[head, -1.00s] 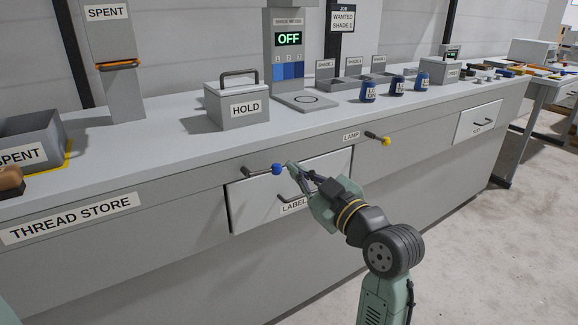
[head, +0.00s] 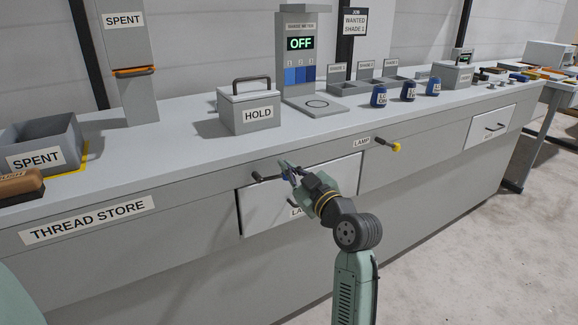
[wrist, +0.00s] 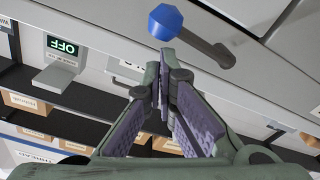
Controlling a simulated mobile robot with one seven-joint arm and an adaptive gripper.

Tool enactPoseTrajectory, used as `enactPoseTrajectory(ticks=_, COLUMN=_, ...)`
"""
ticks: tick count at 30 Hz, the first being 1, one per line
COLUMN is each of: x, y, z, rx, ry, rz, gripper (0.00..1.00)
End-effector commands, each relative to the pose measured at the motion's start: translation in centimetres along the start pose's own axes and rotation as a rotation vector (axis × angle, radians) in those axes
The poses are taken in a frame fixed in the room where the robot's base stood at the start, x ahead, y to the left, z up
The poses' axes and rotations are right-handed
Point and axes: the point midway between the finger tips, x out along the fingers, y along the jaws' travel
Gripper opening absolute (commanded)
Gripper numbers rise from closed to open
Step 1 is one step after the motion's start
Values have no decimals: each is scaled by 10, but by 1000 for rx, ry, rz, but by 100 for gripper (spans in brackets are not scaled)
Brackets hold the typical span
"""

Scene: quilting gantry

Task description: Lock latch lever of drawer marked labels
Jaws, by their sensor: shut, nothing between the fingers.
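The labels drawer (head: 258,212) has a white front set in the grey counter, and it looks closed. Its label is partly hidden by my gripper. The latch lever (head: 264,179) lies roughly sideways at the drawer's upper left edge. In the wrist view its blue knob (wrist: 165,22) and dark arm (wrist: 205,46) show clearly just beyond my fingertips. My gripper (head: 285,167) is shut and empty, in front of the knob end of the lever, and mostly hides the knob in the head view. In the wrist view a small gap shows between fingertips (wrist: 160,72) and knob.
A yellow-knobbed lever (head: 396,147) by the LAMP label sticks out to the right. A HOLD box (head: 248,112), shade meter (head: 300,60) and several blue spools stand on the counter (head: 180,140). Floor to the right is clear.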

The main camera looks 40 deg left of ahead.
Motion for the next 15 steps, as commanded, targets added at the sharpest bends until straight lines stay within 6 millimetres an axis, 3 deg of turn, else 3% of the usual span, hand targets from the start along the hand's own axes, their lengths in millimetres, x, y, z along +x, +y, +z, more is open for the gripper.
enactPoseTrajectory(ticks=15, x=0, y=0, z=4, rx=52, ry=0, rz=4, gripper=0)
